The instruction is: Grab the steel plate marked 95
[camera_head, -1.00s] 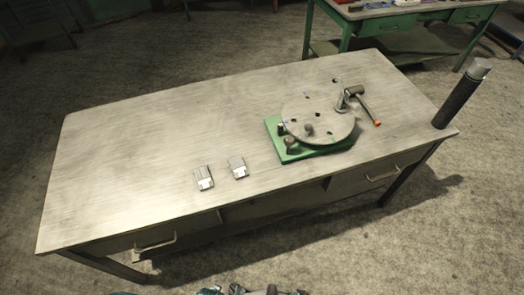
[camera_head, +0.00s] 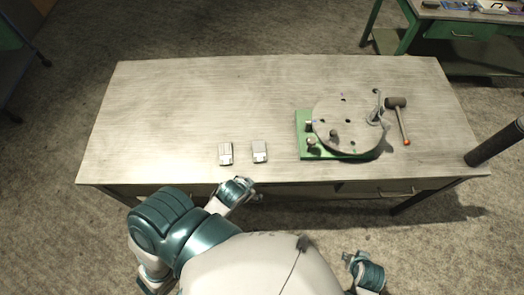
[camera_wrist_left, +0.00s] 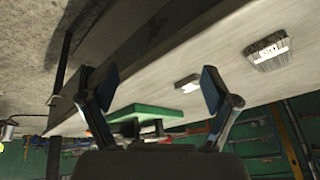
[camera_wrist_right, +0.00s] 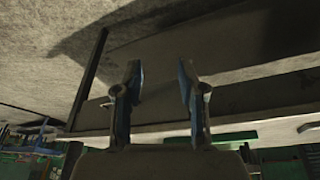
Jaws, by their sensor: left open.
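Two small steel plates, a left one (camera_head: 225,153) and a right one (camera_head: 259,151), lie side by side near the front edge of the table. Each has a pale label, too small to read, so I cannot tell which is marked 95. Two plates also show in the left wrist view, a larger one (camera_wrist_left: 268,52) and a smaller one (camera_wrist_left: 187,82). My left gripper (camera_head: 246,184) is at the table's front edge, just in front of the plates, open and empty (camera_wrist_left: 161,83). My right gripper (camera_head: 348,260) is in front of the table, open and empty (camera_wrist_right: 159,78).
The metal table (camera_head: 180,100) has free room at left and back. A round disc (camera_head: 345,115) on a green base (camera_head: 304,145) stands right of the plates. A dark post (camera_head: 495,143) rises at the right corner.

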